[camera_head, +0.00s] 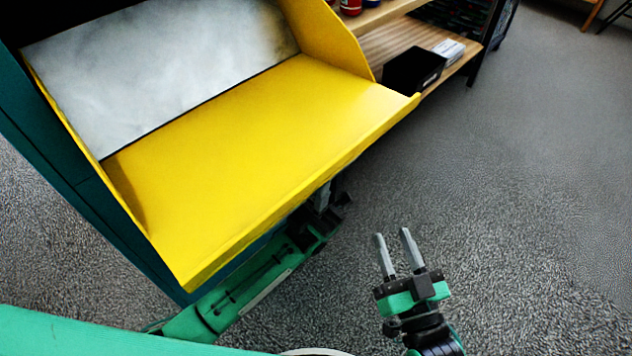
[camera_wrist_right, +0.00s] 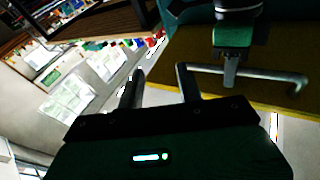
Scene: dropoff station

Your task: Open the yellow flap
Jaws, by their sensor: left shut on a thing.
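The yellow flap (camera_head: 260,150) is tilted out from the teal station, showing its broad inner face and side walls in the head view. Its underside (camera_wrist_right: 275,55) shows in the right wrist view, with a metal bar handle (camera_wrist_right: 290,78) on it. My left gripper (camera_head: 324,196) is at the flap's front edge, its fingers partly hidden below the edge. In the right wrist view my left gripper (camera_wrist_right: 230,68) is shut on the handle. My right gripper (camera_head: 392,238) is open and empty, apart from the flap, to the right of my left gripper.
A grey-white panel (camera_head: 160,65) lies behind the flap inside the teal station (camera_head: 70,190). Wooden shelves (camera_head: 385,42) with a black bin (camera_head: 414,70) and a white box (camera_head: 449,49) stand beyond it. The carpet floor (camera_head: 520,200) on the right is clear.

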